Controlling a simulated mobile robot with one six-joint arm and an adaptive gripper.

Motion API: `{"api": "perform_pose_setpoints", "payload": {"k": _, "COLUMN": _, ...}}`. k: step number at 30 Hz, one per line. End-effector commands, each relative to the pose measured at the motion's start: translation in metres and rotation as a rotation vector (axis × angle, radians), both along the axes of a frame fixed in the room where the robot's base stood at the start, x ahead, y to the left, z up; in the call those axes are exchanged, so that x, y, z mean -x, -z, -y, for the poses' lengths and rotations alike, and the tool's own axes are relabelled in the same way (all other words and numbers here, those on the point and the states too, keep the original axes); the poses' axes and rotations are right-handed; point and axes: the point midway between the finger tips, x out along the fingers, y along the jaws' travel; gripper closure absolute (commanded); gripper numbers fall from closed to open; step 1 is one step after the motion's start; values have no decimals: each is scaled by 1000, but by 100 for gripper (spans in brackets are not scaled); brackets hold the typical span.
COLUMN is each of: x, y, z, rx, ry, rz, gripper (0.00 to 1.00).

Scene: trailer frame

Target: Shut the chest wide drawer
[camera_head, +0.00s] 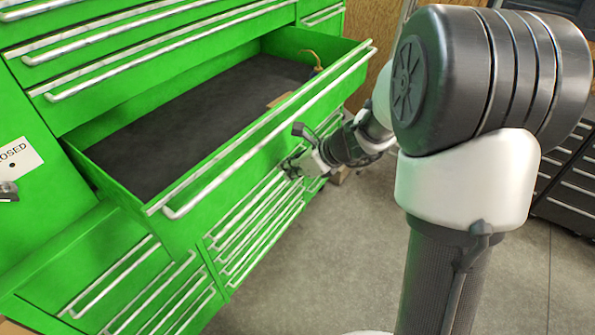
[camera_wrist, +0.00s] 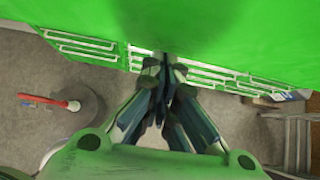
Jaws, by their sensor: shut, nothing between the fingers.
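The green tool chest (camera_head: 38,235) stands at the left of the head view. Its wide drawer (camera_head: 225,188) is pulled far out, showing a dark lined floor (camera_head: 205,115) and a long pale handle along the front. My gripper (camera_head: 292,167) is at the drawer's outer side, low by its front face towards the right half. In the wrist view my gripper (camera_wrist: 164,64) is shut and empty, its tips pointing at a green panel (camera_wrist: 235,35). Whether the tips touch it I cannot tell.
Shut drawers with pale handles (camera_head: 255,235) lie below the open one, and more (camera_head: 150,55) above. Small tan items (camera_head: 280,98) lie in the drawer. Grey floor (camera_head: 330,260) is clear in front. A dark cabinet (camera_head: 568,190) stands at the right.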

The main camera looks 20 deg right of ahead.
Motion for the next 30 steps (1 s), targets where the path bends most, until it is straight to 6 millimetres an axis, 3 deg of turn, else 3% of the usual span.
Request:
{"api": "perform_pose_setpoints", "payload": {"k": 17, "x": -10, "y": -1, "z": -8, "rx": 0, "ry": -2, "rz": 1, "gripper": 100}}
{"api": "perform_pose_setpoints", "payload": {"k": 30, "x": -66, "y": -2, "z": -53, "rx": -1, "ry": -5, "rz": 0, "gripper": 100}}
